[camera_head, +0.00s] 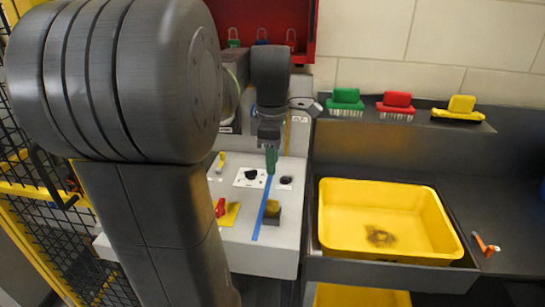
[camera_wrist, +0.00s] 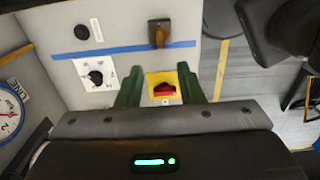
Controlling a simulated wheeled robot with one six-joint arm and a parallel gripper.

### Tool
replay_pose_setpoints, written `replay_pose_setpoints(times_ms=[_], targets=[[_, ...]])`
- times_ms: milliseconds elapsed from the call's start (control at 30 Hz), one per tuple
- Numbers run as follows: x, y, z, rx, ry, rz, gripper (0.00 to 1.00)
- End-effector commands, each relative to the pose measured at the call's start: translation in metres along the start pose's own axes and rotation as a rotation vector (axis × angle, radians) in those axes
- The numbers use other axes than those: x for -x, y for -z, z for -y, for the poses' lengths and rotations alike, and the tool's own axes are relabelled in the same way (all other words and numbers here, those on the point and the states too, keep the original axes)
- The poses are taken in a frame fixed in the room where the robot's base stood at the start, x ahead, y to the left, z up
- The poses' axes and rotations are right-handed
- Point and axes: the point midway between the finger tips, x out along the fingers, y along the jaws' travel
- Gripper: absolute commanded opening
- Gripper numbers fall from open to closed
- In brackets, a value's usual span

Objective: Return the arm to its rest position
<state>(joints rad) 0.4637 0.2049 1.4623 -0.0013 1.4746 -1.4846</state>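My gripper (camera_head: 271,160) hangs from my arm above the light grey control panel (camera_head: 279,258), with green fingers pointing down. In the wrist view my gripper (camera_wrist: 159,70) has its two green fingers spread apart with nothing held between them. A red switch (camera_wrist: 165,90) on a yellow plate shows in the gap between the fingers, beyond them; I cannot tell how far. In the head view the red switch (camera_head: 220,208) lies at the left of the panel. My large arm links cover the left of the head view.
The panel also has a black dial (camera_wrist: 96,77), a black button (camera_wrist: 82,32) and a dark rotary switch (camera_wrist: 158,34). A yellow tray (camera_head: 335,238) sits to the right. Green (camera_head: 346,97), red (camera_head: 397,100) and yellow (camera_head: 461,104) brushes stand on a ledge. A mesh fence (camera_head: 95,268) is left.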

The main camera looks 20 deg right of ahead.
Motion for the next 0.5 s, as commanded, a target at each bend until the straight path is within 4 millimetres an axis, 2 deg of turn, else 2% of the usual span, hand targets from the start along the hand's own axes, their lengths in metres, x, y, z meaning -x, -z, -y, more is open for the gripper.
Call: replay_pose_setpoints(times_ms=[333,500], targets=[[-0.003,0.000,0.000,0.000,0.001,0.000,0.34],[-0.020,0.000,0.000,0.000,0.005,0.000,0.34]])
